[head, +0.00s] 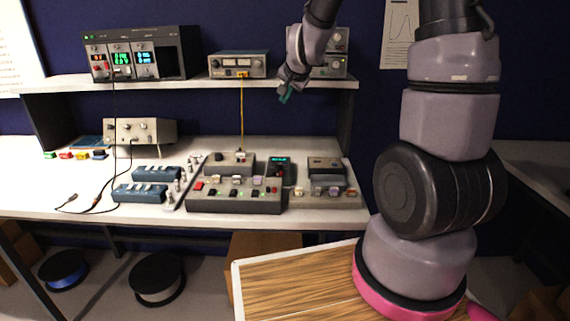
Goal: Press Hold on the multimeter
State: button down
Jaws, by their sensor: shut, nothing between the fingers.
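A dark handheld device with a small lit teal display (279,161), which looks like the multimeter, stands among grey boxes on the workbench. Its buttons are too small to read, so I cannot pick out Hold. My gripper (285,96) is shut and empty. In the picture it shows above the multimeter, in front of the shelf edge, well apart from it. Its fingertips look teal and point down and to the left.
The workbench (75,205) carries a grey control box (235,203) with several switches, blue blocks (138,193) and cables. The shelf (190,89) above holds a power supply (140,53) and a meter box (238,64). Bare bench shows at left.

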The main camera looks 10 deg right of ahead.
aim_at(285, 163)
jog(key=w+f+m+h, duration=0.1)
jog(key=w+f, duration=0.1)
jog(key=f, duration=0.4)
jog(key=w+d+f+m+h, duration=0.1)
jog(key=w+f, duration=0.2)
jog(key=f, duration=0.4)
jog(key=shift+f, duration=0.15)
jog(key=shift+f, duration=0.1)
jog(key=shift+f, duration=4.3)
jog(key=shift+f, duration=0.35)
jog(key=shift+f, duration=0.35)
jog(key=shift+r, duration=0.75)
